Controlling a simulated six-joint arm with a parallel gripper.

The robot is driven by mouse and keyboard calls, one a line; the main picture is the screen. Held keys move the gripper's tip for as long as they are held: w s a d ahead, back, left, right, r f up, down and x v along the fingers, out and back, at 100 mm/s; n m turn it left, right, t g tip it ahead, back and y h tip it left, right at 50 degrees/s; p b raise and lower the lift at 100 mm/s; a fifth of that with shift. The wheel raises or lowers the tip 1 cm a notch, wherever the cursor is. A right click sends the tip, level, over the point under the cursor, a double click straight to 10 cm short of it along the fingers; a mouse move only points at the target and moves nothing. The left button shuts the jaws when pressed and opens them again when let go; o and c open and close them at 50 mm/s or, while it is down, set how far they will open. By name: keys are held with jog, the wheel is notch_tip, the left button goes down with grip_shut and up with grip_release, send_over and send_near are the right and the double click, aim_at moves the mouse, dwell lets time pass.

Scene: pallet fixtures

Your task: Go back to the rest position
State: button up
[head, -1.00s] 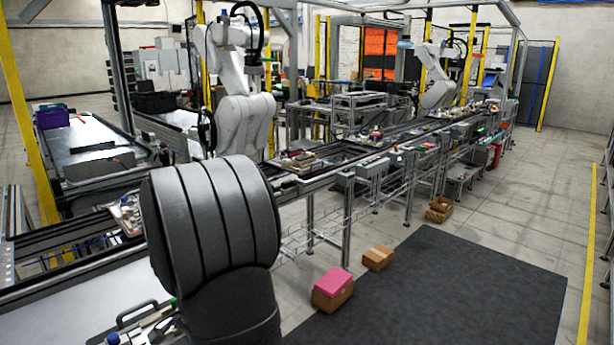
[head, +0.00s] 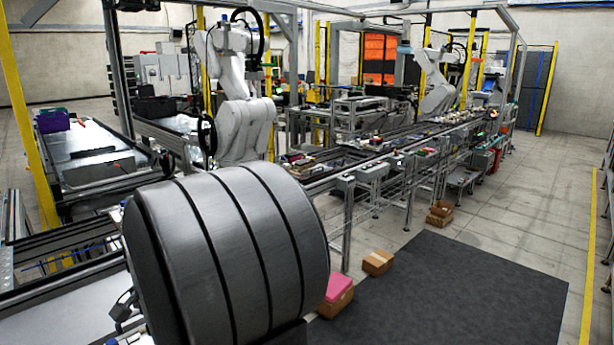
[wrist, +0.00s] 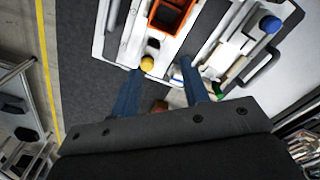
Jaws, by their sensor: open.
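My gripper (wrist: 160,98) shows in the wrist view with its two blue fingers apart and nothing between them. Beyond the fingertips is a white pallet fixture (wrist: 112,28) that holds an orange-red square frame (wrist: 172,16) and a yellow round part (wrist: 147,63). A blue cap (wrist: 270,24) sits on a white fixture at the right. In the head view my large dark arm link fills the lower middle and hides my gripper. How far the fingertips are from the fixture I cannot tell.
In the head view a conveyor line (head: 345,160) with several loaded pallets runs back to the right. A white robot arm (head: 240,100) stands beside it. A pink-topped box (head: 338,290) and brown cartons (head: 378,262) lie by a dark floor mat (head: 450,290). The right floor is clear.

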jog(key=r+n, duration=0.1)
jog(key=n, duration=0.1)
jog(key=s+a+r+n, duration=0.1)
jog(key=n, duration=0.1)
jog(key=s+a+r+n, duration=0.1)
jog(key=shift+s+a+r+n, duration=0.15)
jog(key=shift+a+n, duration=0.1)
jog(key=shift+n, duration=0.15)
dwell(1.3)
